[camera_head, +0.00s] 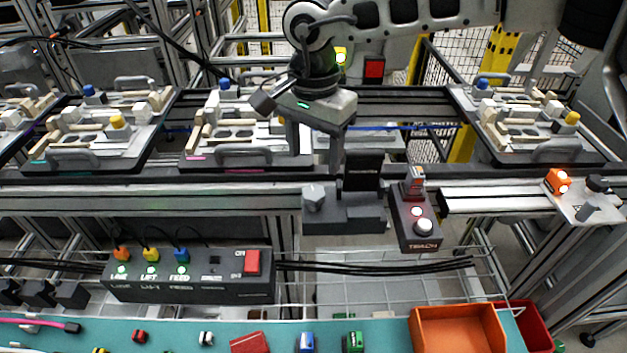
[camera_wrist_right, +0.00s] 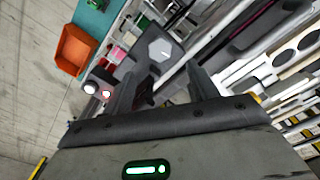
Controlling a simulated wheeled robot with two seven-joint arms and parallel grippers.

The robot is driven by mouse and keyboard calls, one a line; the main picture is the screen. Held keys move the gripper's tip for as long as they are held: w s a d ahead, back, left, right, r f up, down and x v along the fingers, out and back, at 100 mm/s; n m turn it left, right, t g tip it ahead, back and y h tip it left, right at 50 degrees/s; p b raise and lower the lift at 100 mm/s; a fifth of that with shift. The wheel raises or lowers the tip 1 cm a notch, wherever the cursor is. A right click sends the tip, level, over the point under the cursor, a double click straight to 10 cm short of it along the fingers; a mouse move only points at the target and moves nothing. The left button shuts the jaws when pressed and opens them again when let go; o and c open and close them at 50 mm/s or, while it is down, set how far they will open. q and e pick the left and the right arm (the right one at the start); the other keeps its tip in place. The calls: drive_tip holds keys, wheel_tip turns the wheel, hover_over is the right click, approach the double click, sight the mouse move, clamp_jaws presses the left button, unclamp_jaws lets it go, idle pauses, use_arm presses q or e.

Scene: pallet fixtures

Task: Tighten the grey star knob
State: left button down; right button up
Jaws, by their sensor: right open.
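The grey star knob (camera_head: 313,197) sits on the left part of a dark grey block (camera_head: 345,219) fixed to the front rail. In the right wrist view the knob (camera_wrist_right: 160,51) shows as a light grey faceted head with a small white mark, beyond the fingertips. My right gripper (camera_head: 314,150) is open and empty, pointing down above and behind the knob, apart from it. The right wrist view also shows its two dark fingers (camera_wrist_right: 163,82) spread apart. My left gripper is in neither view.
A TEACH box (camera_head: 418,226) with lit buttons stands right of the block. A black upright plate (camera_head: 362,171) rises beside the knob. Fixture pallets (camera_head: 247,161) line the conveyor behind. A switch box (camera_head: 190,287) and an orange bin (camera_head: 457,314) are in front.

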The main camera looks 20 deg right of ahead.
sight(313, 192)
wheel_tip(313, 192, down, 8)
drive_tip(key=shift+f+p, duration=0.1)
drive_tip(key=shift+p, duration=0.35)
drive_tip(key=shift+c, duration=0.3)
drive_tip(key=c, duration=0.9)
